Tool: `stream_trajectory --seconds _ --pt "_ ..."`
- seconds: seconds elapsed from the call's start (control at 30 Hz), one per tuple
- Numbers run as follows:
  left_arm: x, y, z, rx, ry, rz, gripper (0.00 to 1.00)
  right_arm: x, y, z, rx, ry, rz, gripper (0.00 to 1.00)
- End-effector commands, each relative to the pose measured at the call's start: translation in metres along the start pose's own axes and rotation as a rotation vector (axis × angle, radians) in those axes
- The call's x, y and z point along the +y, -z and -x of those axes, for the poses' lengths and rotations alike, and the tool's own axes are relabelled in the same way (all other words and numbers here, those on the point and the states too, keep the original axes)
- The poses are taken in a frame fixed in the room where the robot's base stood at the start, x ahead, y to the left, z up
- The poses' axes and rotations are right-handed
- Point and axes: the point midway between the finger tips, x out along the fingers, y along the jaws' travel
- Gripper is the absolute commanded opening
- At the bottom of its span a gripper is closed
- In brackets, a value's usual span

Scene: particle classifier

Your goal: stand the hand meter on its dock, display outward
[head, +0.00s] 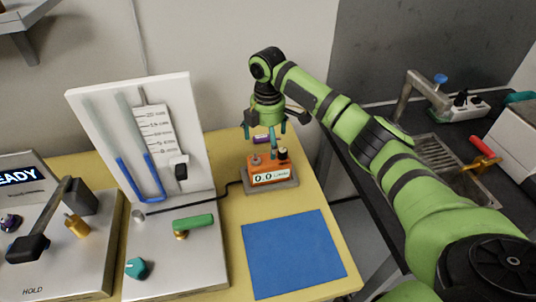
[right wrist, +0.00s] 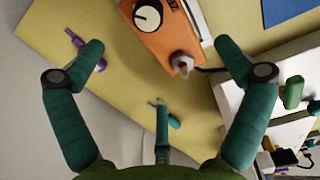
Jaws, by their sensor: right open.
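The hand meter (head: 270,172) is an orange box whose display reads 0.0 and faces the front of the table. It stands upright on a flat grey dock (head: 286,187), with a dark cable running from it to the left. In the right wrist view the meter (right wrist: 152,42) shows its dial and a small red-grey fitting. My right gripper (head: 264,127) is open and empty, just behind and above the meter. Its spread fingers (right wrist: 160,55) are apart from the meter in the right wrist view. My left gripper is not in view.
A blue mat (head: 294,252) lies clear in front of the dock. A white panel with a blue U-tube (head: 140,180) stands left, near a green-handled valve (head: 193,222). A small purple item (head: 261,138) lies behind the meter. A sink (head: 450,160) is at right.

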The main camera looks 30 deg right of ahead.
Motion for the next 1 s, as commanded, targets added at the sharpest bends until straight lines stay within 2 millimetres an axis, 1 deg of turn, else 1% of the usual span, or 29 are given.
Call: stream_trajectory --seconds 0.03,0.13,0.3,1.0 --pt "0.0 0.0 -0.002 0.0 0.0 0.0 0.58 0.001 0.0 0.008 0.001 -0.003 -0.001 1.0" --pt "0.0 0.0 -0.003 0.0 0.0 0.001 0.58 0.001 0.0 0.021 0.0 -0.002 -0.001 1.0" --pt "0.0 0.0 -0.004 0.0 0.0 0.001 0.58 0.0 0.0 0.03 0.0 0.0 -0.001 1.0" --pt "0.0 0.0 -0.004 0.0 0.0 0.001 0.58 0.0 0.0 0.03 0.0 0.001 -0.001 1.0"
